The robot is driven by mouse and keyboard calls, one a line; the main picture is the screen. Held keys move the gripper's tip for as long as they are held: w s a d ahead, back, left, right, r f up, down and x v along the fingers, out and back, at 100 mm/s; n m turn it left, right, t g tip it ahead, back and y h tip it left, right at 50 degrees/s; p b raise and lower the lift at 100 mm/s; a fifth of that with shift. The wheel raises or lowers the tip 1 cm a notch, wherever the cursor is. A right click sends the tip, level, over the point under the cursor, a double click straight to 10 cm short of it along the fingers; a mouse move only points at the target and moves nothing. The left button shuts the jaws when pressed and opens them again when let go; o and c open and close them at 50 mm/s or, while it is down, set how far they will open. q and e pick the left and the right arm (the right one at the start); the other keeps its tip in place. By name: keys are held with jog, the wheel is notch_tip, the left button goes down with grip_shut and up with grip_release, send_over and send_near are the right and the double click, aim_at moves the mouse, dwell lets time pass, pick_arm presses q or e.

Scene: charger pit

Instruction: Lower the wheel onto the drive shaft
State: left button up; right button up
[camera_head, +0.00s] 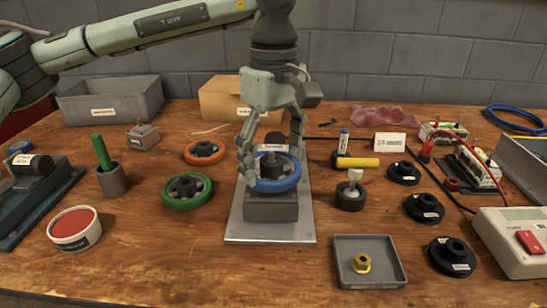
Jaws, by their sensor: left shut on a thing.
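A blue wheel (277,184) is at the middle of the table, directly over a dark grey block (271,208) on a metal plate (270,232). My left gripper (270,172) comes down from above, with its fingers on both sides of the wheel, and is shut on it. A dark upright part with a white label (273,148) rises at the wheel's centre between the fingers. The drive shaft itself cannot be made out clearly. Whether the wheel touches the block below cannot be told. My right gripper is not in view.
A green wheel (187,191) and an orange wheel (204,152) lie to the left. A grey tray (384,278) with a brass nut (361,263) stands front right. Several black hubs lie at right, near a white power box (512,243). The table's front left is mostly clear.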

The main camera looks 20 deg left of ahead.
pick_arm(q)
jog(key=shift+f+b, duration=0.3)
jog(key=o, duration=1.3)
jog(key=shift+c, duration=0.4)
jog(key=shift+c, duration=0.9)
jog(key=shift+r+p, duration=1.9)
jog(key=shift+r, duration=1.15)
